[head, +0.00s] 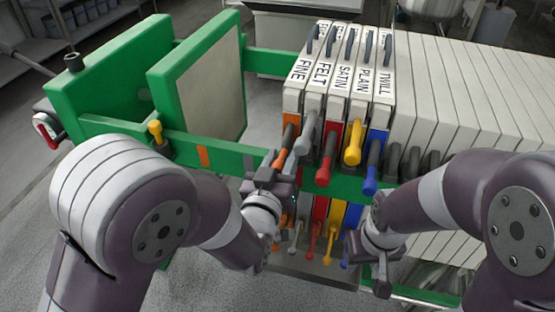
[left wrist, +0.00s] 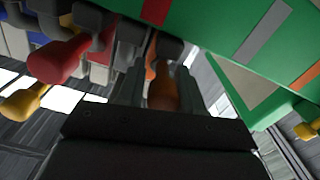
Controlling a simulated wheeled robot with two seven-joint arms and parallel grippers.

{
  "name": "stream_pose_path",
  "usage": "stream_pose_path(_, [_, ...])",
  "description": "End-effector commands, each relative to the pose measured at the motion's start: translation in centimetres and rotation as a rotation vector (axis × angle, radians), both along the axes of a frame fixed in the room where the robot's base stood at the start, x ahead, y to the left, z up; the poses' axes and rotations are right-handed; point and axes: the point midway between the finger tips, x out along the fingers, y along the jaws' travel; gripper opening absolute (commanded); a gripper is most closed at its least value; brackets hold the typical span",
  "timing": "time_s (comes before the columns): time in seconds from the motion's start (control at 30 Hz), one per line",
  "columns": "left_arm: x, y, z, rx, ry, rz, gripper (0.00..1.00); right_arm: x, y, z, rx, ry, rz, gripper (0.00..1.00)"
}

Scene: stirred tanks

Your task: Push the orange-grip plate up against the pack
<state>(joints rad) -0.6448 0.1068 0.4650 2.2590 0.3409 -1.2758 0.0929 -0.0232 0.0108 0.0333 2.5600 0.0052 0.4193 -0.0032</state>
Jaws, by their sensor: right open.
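The orange-grip plate (head: 297,72), labelled FINE, stands upright at the left end of the row of plates. The FELT plate (head: 320,75) is close on its right; I cannot tell if they touch. The pack (head: 450,85) of pale plates continues to the right. My left gripper (head: 276,166) is at the orange grip (head: 286,138). In the left wrist view the orange grip (left wrist: 162,88) lies between the two fingers of my left gripper (left wrist: 160,80), which appear closed around it. My right gripper (head: 381,272) is open and empty, below the blue grip (head: 371,170).
Grey, red, yellow and blue grips stick out beside the orange one. A green side rail (head: 225,152) runs along the frame. A green-edged pressing plate (head: 205,85) stands at the left, with open space between it and the FINE plate.

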Motion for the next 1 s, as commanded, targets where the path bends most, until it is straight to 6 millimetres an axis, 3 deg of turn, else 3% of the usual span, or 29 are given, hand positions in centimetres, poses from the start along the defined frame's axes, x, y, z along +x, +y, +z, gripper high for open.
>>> stream_pose_path(0.33, [0.0,0.1,0.0,-0.001,0.0,0.003,0.55,0.0,0.0,0.0,0.0,0.0,0.0,0.43])
stream_pose_path(0.47, [-1.0,0.4,0.0,-0.001,-0.001,0.002,0.55,0.0,0.0,0.0,0.0,0.0,0.0,0.43])
stream_pose_path(0.8, [-8.1,2.5,0.0,0.0,0.001,-0.003,0.55,0.0,0.0,0.0,0.0,0.0,0.0,0.43])
stream_pose_path(1.0, [-11.4,3.5,0.2,-0.002,-0.001,-0.004,0.55,0.0,0.0,0.5,0.0,0.0,0.0,0.43])
